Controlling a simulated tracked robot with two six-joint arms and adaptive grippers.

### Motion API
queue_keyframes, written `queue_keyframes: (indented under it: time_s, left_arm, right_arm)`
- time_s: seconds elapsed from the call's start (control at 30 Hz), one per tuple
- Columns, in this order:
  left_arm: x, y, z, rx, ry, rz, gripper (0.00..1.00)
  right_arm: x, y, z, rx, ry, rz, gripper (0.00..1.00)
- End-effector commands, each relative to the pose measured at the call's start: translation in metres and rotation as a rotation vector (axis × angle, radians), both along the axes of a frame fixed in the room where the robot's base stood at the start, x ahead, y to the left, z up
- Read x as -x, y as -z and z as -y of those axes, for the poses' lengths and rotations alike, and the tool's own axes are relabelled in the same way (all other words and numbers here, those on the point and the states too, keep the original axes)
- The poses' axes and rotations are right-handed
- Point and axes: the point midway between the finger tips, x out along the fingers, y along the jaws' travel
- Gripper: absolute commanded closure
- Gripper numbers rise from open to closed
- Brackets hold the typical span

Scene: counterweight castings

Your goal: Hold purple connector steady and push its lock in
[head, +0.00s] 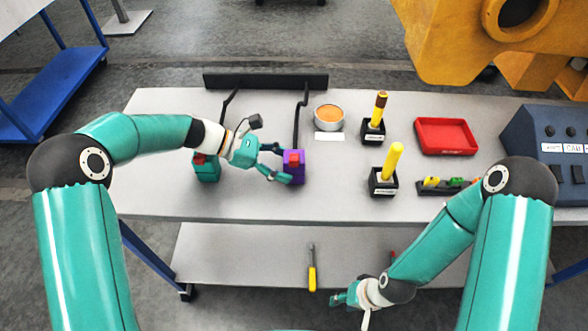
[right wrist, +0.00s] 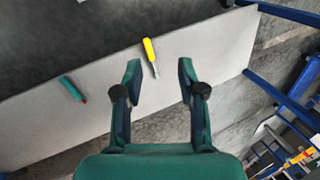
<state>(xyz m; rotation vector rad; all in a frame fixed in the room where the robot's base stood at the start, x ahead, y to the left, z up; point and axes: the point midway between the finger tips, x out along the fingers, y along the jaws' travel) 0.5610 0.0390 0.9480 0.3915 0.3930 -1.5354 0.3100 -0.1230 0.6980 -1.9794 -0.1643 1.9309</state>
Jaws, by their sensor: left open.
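The purple connector (head: 294,168) stands on the table with a red lock (head: 294,158) on its face and a dark cable rising behind it. My left gripper (head: 277,162) is open at the connector's left side, one finger by its lower front and one towards its back. I cannot tell whether the fingers touch it. My right gripper (head: 342,300) hangs low in front of the table, over the lower shelf. In the right wrist view my right gripper (right wrist: 158,75) is open and empty.
A teal connector (head: 207,170) with a red lock stands left, partly behind my left arm. A round tin (head: 328,116), yellow-handled tools (head: 391,160) in black holders, a red tray (head: 445,136) and a blue control box (head: 550,150) stand right. A yellow-handled screwdriver (head: 312,270) lies on the lower shelf (head: 230,260).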

Motion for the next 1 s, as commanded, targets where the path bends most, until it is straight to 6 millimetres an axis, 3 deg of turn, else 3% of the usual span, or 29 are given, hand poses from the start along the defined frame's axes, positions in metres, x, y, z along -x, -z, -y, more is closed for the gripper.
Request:
queue_keyframes:
  time_s: [0.2, 0.57, 0.77, 0.83, 1.0]
  left_arm:
    - [0.000, 0.008, 0.014, 0.000, 0.000, 0.000, 0.35]
    - [0.000, 0.009, 0.016, 0.000, 0.000, 0.000, 0.35]
    - [0.000, 0.009, 0.017, 0.000, 0.001, 0.000, 0.69]
    - [0.000, 0.009, 0.017, 0.000, 0.001, 0.000, 0.72]
    - [0.000, 0.009, 0.017, 0.000, 0.001, 0.000, 0.72]
  right_arm:
    - [0.000, 0.005, 0.000, 0.000, 0.000, 0.000, 0.60]
    - [0.000, 0.005, 0.000, 0.000, 0.000, 0.000, 0.60]
    - [0.000, 0.005, 0.000, 0.000, 0.000, 0.000, 0.60]
    - [0.000, 0.005, 0.000, 0.000, 0.000, 0.000, 0.60]
    - [-0.003, 0.001, -0.003, -0.002, -0.044, 0.017, 0.87]
